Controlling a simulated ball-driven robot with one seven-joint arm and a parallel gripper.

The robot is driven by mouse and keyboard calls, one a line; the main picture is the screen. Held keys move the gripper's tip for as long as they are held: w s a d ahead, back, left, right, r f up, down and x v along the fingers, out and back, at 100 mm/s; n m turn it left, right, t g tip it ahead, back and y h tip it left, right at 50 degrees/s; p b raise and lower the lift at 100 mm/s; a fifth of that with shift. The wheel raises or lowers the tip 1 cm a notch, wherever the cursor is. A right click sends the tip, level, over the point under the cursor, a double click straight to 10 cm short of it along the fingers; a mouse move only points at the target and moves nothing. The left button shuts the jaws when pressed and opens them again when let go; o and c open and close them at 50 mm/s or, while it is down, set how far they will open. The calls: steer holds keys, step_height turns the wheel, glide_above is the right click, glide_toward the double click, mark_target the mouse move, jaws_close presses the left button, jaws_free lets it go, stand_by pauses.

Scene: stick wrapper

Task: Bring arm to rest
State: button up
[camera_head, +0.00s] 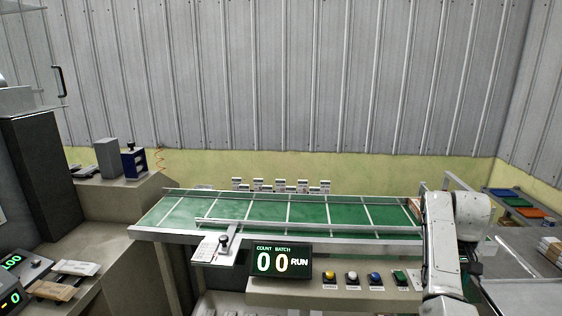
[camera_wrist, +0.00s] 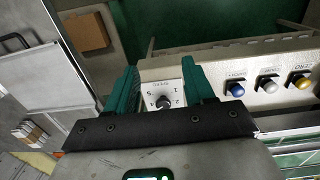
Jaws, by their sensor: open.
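My gripper (camera_wrist: 160,67) shows in the wrist view with its two green fingers apart and nothing between them. A rotary dial (camera_wrist: 164,102) on the control panel (camera_wrist: 150,73) shows in the gap between the fingers; I cannot tell how far below it is. My white arm (camera_head: 452,240) stands at the right end of the conveyor (camera_head: 265,210) in the head view, bent over at the top. My gripper cannot be made out in the head view.
Blue (camera_wrist: 236,89), white (camera_wrist: 267,84) and yellow (camera_wrist: 300,80) buttons sit right of the dial. A cardboard box (camera_wrist: 87,31) lies at upper left. A counter display (camera_head: 281,261) reads 00 RUN. A dark machine (camera_head: 40,170) stands at the left.

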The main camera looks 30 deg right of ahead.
steer(key=s+a+f+n+h, duration=0.1)
steer(key=s+a+f, duration=0.2)
steer(key=a+f, duration=0.5)
steer(key=s+a+f+n, duration=0.1)
steer(key=s+a+f, duration=0.2)
steer(key=a+f, duration=0.45)
steer(key=s+a+n+t, duration=0.1)
steer(key=s+a+n, duration=0.2)
steer(key=s+a, duration=1.2)
steer(key=a, duration=0.4)
steer(key=shift+s+a+n+y, duration=0.3)
steer(key=shift+s+y, duration=0.05)
steer(key=shift+y, duration=0.05)
